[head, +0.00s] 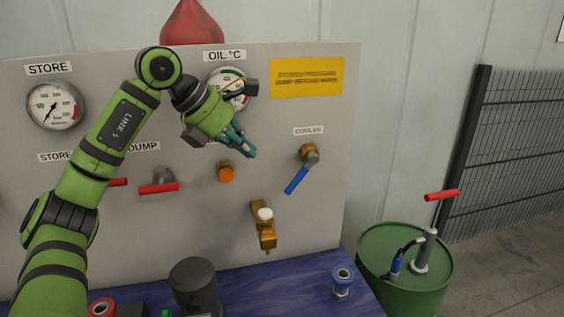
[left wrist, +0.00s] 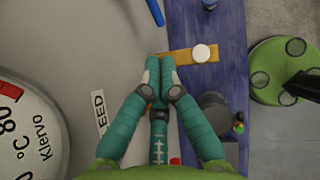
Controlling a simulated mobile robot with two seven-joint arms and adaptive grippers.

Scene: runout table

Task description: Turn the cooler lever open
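The cooler lever (head: 297,180) has a blue handle on a brass valve (head: 309,154), under the COOLER label (head: 308,131) on the grey panel. Its handle slants down and to the left from the valve. In the left wrist view, part of the blue handle (left wrist: 155,12) shows at the top edge. My left gripper (head: 251,153) is in front of the panel, left of the lever and apart from it. Its teal fingertips (left wrist: 161,60) are together, with nothing seen between them. My right gripper is in neither view.
A brass tap with a white knob (head: 263,225) sticks out below and left of the lever. Red-handled valves (head: 159,188) and an orange fitting (head: 226,173) are further left. A blue bench (head: 320,268) runs below; a green drum (head: 375,262) stands right. The panel's right side is clear.

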